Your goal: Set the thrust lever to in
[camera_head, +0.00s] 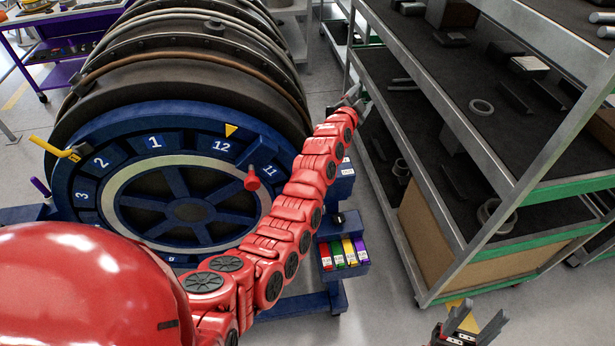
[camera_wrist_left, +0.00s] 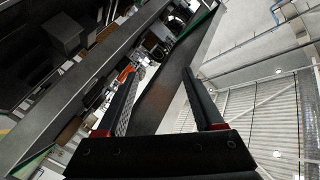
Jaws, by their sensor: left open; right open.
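A blue numbered wheel (camera_head: 190,211) sits on the front of a large dark engine drum in the head view. A lever with a red knob (camera_head: 252,181) sticks out near its number 11. A yellow handle (camera_head: 55,149) and a purple handle (camera_head: 40,187) stick out at its left. No readable label shows which one is the thrust lever. My left gripper (camera_head: 352,97) is open and empty, right of the drum beside the shelf rack. It also shows open in the left wrist view (camera_wrist_left: 159,72), pointing up past the shelves. My right gripper (camera_head: 472,322) is open and empty at bottom right.
A grey shelf rack (camera_head: 430,100) with loose parts stands close to my left gripper. A small blue holder with coloured labels (camera_head: 344,252) is right of the wheel. My red left arm crosses the wheel's right side.

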